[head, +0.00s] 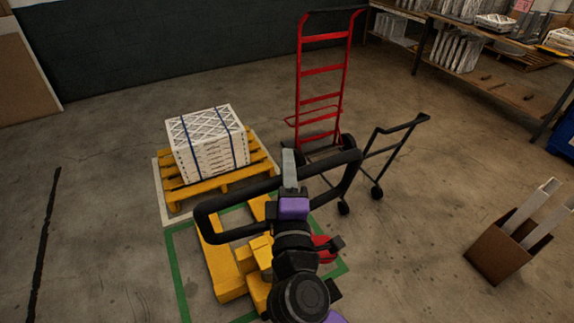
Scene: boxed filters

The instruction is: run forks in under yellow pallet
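The yellow pallet (213,186) stands on the floor left of centre, bearing a strapped stack of white boxed filters (208,143). The yellow pallet jack (222,262) is in front of it, its forks pointing at the pallet. The fork tips look close to the pallet's near side; I cannot tell whether any part is under it. The jack's black loop handle (232,198) rises toward me. My gripper (290,168) is at the handle, with a grey finger lying across its far bar. The other finger is hidden, so its grip is unclear.
A white outline (160,194) surrounds the pallet and a green outline (178,271) surrounds the jack. A red hand truck (322,70) and a black cart (393,150) stand to the right. A brown box (497,252) is far right. The left floor is clear.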

